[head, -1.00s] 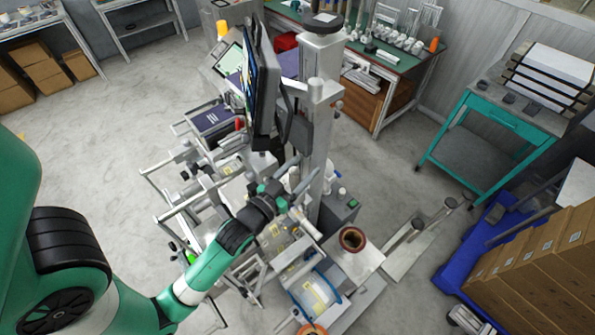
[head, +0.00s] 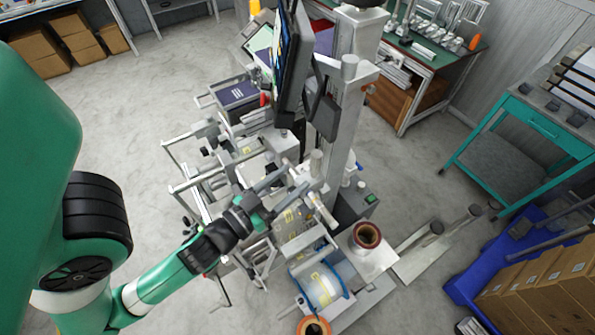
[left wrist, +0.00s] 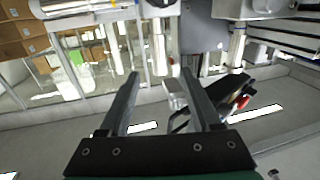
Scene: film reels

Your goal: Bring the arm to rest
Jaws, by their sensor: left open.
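My left arm reaches in from the lower left in the head view. Its left gripper (head: 298,182) is open, with the two dark fingers apart, over the middle of the machine in front of the grey column (head: 345,120). In the left wrist view the same gripper (left wrist: 160,75) shows two parallel fingers with nothing held between them. Machine parts and the room show beyond the fingers. My right gripper is not in view.
A monitor (head: 292,60) stands beside the column. A copper-coloured cup (head: 367,236) sits on a white plate. Rollers and rails (head: 195,180) project left of the machine. A teal table (head: 540,130) and stacked boxes (head: 545,285) stand right.

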